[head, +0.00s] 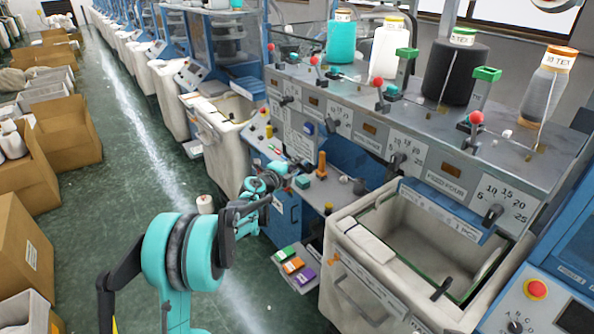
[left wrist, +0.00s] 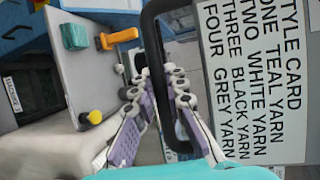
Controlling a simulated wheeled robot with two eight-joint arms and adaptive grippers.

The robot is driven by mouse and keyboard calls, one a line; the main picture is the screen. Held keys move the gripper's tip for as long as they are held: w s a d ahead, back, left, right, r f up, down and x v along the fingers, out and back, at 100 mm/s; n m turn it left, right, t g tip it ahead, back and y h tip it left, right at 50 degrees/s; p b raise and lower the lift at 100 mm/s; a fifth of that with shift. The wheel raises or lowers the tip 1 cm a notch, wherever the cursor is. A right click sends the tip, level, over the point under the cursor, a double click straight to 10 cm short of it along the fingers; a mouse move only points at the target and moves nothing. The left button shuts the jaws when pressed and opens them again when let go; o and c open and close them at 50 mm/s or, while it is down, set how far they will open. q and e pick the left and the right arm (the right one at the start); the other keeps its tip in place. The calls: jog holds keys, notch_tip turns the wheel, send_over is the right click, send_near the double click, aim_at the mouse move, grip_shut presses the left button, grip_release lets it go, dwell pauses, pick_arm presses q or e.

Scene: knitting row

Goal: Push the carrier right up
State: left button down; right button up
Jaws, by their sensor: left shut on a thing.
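My left gripper (head: 285,178) reaches to the edge of the control shelf of the nearest machine in the head view. In the left wrist view the gripper's jointed grey and purple fingers (left wrist: 158,78) are shut on a black looped handle (left wrist: 152,50), whose bar runs between them. What the handle is fixed to is hidden, and I cannot tell whether it belongs to the carrier. A white style card (left wrist: 253,80) stands behind the loop, listing teal, white, black and grey yarn. My right gripper is not in view.
An orange knob (head: 322,165) stands on the shelf near the gripper. An open cream bin (head: 352,285) is at front right. Teal, white, black and grey cones, including the black cone (head: 455,72), top the machine. Cardboard boxes (head: 72,130) line the left; the aisle floor (head: 130,125) is mostly clear.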

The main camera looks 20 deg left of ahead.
aim_at(296, 129)
pick_arm(q)
notch_tip(296, 129, up, 13)
jog(key=p, duration=0.6)
jog(key=shift+f, duration=0.2)
jog(key=shift+w+r, duration=0.1)
jog(key=shift+r, duration=0.15)
jog(key=shift+w+a, duration=0.1)
jog(key=c, duration=1.9)
grip_release()
jog(key=o, duration=0.4)
jog(key=shift+r, duration=0.1)
jog(key=shift+c, duration=0.2)
jog(key=shift+s, duration=0.2)
jog(key=v, duration=1.1)
jog(key=shift+s, duration=0.45)
